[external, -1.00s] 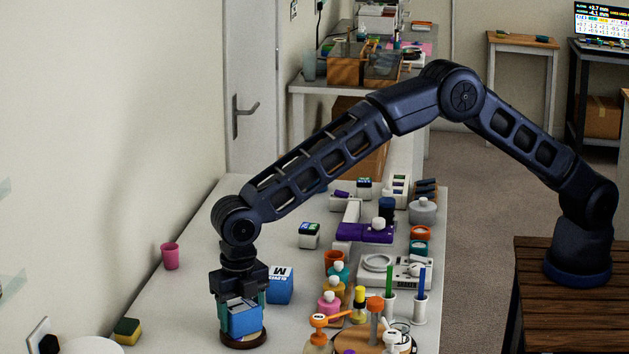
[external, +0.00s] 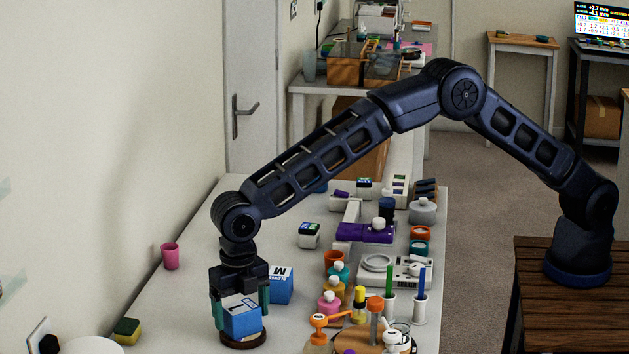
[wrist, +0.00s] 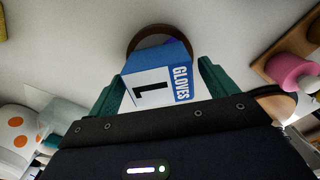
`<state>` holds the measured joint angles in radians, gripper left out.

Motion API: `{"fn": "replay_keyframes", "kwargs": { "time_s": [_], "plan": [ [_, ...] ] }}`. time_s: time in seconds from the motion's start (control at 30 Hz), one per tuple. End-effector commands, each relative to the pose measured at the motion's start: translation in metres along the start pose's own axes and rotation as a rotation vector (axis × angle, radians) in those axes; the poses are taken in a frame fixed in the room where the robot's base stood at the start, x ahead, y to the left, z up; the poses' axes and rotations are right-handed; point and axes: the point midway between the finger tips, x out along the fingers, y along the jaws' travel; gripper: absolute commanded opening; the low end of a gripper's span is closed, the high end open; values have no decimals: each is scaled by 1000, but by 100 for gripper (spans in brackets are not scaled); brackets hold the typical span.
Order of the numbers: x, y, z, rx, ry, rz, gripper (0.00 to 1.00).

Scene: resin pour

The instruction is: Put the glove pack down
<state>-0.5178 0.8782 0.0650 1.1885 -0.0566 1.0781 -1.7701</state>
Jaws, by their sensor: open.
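The glove pack is a blue and white box (external: 242,320) at the lower left of the external view. A gap shows beside the right finger in the wrist view (wrist: 162,92).
Another blue and white box (external: 281,286) stands close behind my gripper. Several bottles, including a pink one (external: 328,305), stand to the right. A yellow-green sponge (external: 127,330) and a pink cup (external: 170,256) are to the left, with bare table between.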

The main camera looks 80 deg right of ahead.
Motion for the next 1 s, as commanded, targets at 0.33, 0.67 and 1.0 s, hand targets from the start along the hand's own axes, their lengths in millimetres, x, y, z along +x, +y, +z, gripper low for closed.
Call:
{"fn": "replay_keyframes", "kwargs": {
  "time_s": [0.33, 0.67, 1.0],
  "plan": [
    [-67, 0, 1, 2, -1, 4, 85],
    [-107, 0, 0, 0, -1, 2, 85],
    [-116, -3, 2, 12, -2, 4, 85]
  ]
}}
